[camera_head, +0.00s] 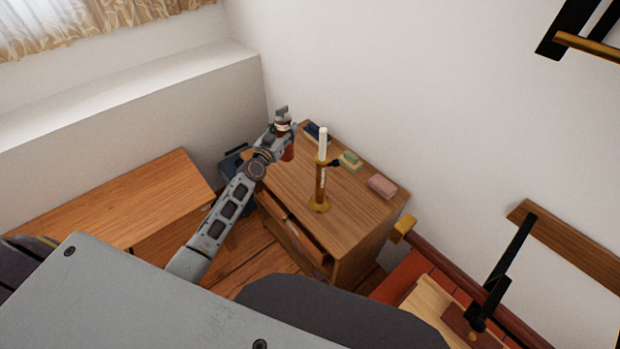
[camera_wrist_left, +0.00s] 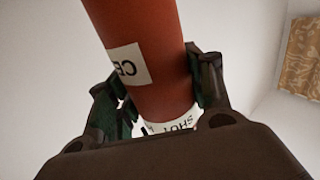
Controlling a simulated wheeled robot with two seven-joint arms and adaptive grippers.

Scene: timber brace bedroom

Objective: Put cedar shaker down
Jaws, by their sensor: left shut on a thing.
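The cedar shaker is a reddish-brown cylinder (camera_wrist_left: 145,45) with white labels, one reading "CE"; it fills the upper middle of the left wrist view. My left gripper (camera_wrist_left: 155,90) is shut around it, one finger on each side. In the head view the left gripper (camera_head: 283,126) is at the far left corner of the wooden cabinet, with the red-brown shaker (camera_head: 288,153) showing beside it. I cannot tell whether the shaker touches the cabinet top. My right gripper is not in view.
The wooden cabinet (camera_head: 360,208) holds a brass candlestick with a white candle (camera_head: 322,145), a green-and-yellow block (camera_head: 350,161), a pink block (camera_head: 382,186) and a dark blue item (camera_head: 316,132). A drawer front (camera_head: 292,232) faces me. A wooden table (camera_head: 120,205) stands left.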

